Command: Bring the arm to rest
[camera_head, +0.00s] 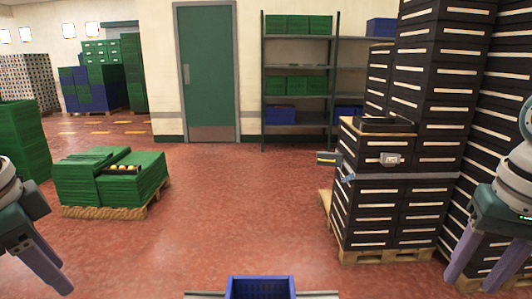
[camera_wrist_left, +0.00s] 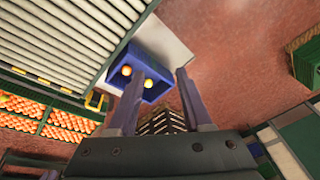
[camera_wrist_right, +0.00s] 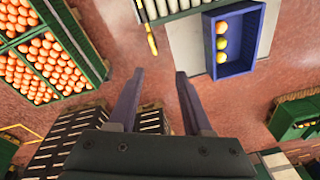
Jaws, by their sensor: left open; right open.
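My left gripper (camera_head: 45,268) is at the left edge of the head view, fingers apart and empty. Its two fingers also show in the left wrist view (camera_wrist_left: 157,98), with nothing between them. My right gripper (camera_head: 482,262) is at the right edge of the head view, also open. In the right wrist view (camera_wrist_right: 158,100) its fingers are wide apart and empty. A blue crate (camera_head: 261,281) is at the bottom centre of the head view, apart from both grippers. It holds several oranges or yellowish fruits in the right wrist view (camera_wrist_right: 246,60).
Stacked black crates (camera_head: 395,225) stand on pallets at the right, close to my right arm. Green crates (camera_head: 85,185) sit on a pallet at the left. A green door (camera_head: 208,75) and a shelf (camera_head: 296,101) are behind. The red floor (camera_head: 240,210) between is clear.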

